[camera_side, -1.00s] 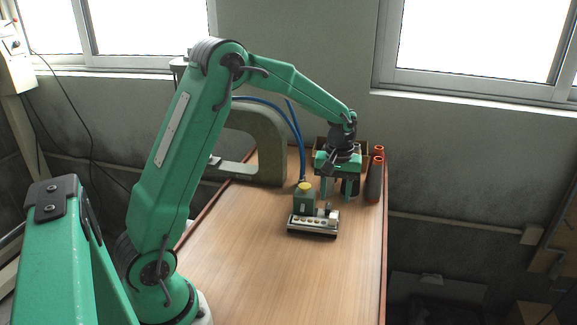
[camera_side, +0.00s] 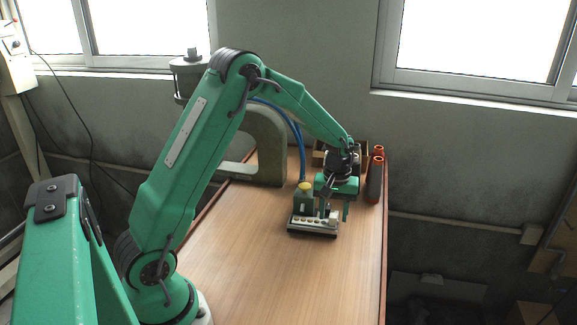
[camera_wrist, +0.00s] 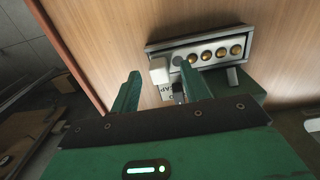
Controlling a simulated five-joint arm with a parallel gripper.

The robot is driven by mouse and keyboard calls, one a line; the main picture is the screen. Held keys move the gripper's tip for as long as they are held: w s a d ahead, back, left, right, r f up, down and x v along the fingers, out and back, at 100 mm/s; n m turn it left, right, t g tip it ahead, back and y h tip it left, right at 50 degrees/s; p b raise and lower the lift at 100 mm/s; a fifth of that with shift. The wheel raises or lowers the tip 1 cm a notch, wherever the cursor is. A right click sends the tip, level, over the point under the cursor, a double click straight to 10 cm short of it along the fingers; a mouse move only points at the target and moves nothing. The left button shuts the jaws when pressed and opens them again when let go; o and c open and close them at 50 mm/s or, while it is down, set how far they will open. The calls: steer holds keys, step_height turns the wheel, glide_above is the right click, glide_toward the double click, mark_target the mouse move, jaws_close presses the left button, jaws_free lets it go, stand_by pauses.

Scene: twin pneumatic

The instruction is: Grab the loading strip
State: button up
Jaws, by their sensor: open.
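The loading strip (camera_side: 312,225) is a pale strip with a row of round brass-coloured pieces, set in a dark-edged holder on the wooden table. In the wrist view the strip (camera_wrist: 218,51) lies beyond my fingertips, towards the right. A white block (camera_wrist: 159,70) sits at its left end and shows between my two fingers. My gripper (camera_side: 335,210) is open and points down over the strip's right end. In the wrist view my gripper (camera_wrist: 160,82) has its fingers apart. I cannot tell whether either finger touches the strip or block.
A green box with a yellow cap (camera_side: 304,198) stands just behind the strip. A large grey-green C-shaped frame (camera_side: 268,150) stands at the back left, with a blue hose (camera_side: 300,140). Dark tubes with orange tops (camera_side: 374,180) stand at the right edge. The front table (camera_side: 280,280) is clear.

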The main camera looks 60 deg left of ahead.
stand_by(0.4)
jaws_close()
steer(key=shift+r, duration=0.15)
steer(key=shift+r, duration=0.55)
steer(key=r, duration=0.3)
steer(key=shift+d, duration=0.3)
steer(key=s+d+r, duration=0.4)
steer(key=d+r, duration=0.2)
steer(key=d, duration=0.4)
steer(key=shift+d+r, duration=0.15)
steer(key=shift+r, duration=0.15)
